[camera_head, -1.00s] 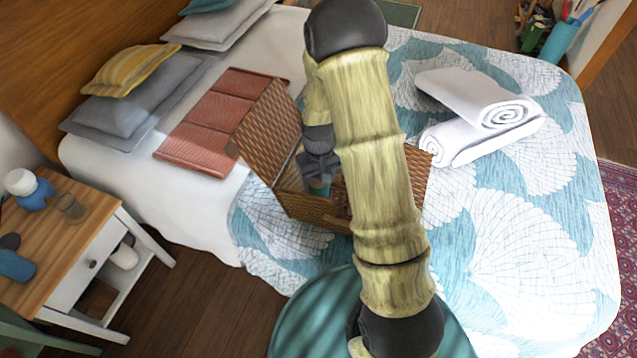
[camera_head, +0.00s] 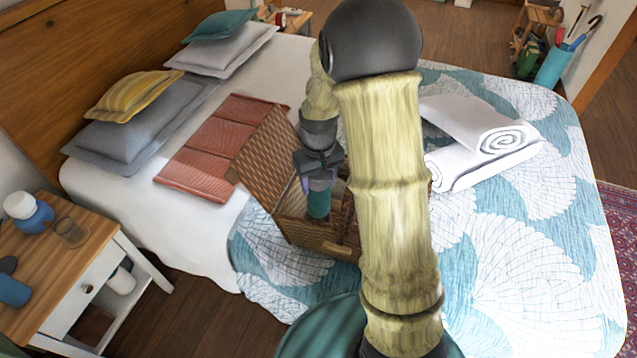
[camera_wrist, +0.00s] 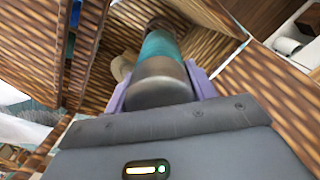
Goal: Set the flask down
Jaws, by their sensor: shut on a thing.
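The flask (camera_head: 318,204) is a teal cylinder; in the wrist view it (camera_wrist: 161,50) shows a teal band and a grey-brown end close to my gripper. My gripper (camera_head: 317,183) is shut on the flask, with a purple finger on each side of it. The flask hangs upright below my gripper at the open wicker basket (camera_head: 302,233) on the bed. In the wrist view the basket's woven walls surround it. Whether the flask touches the basket floor cannot be told. My arm hides the basket's right part.
The basket's raised lid (camera_head: 266,157) stands left of my gripper. Rolled white towels (camera_head: 484,150) lie to the right on the bed (camera_head: 530,240). A red folded cloth (camera_head: 208,160) and pillows (camera_head: 135,130) lie left. A nightstand (camera_head: 75,262) with a glass stands at lower left.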

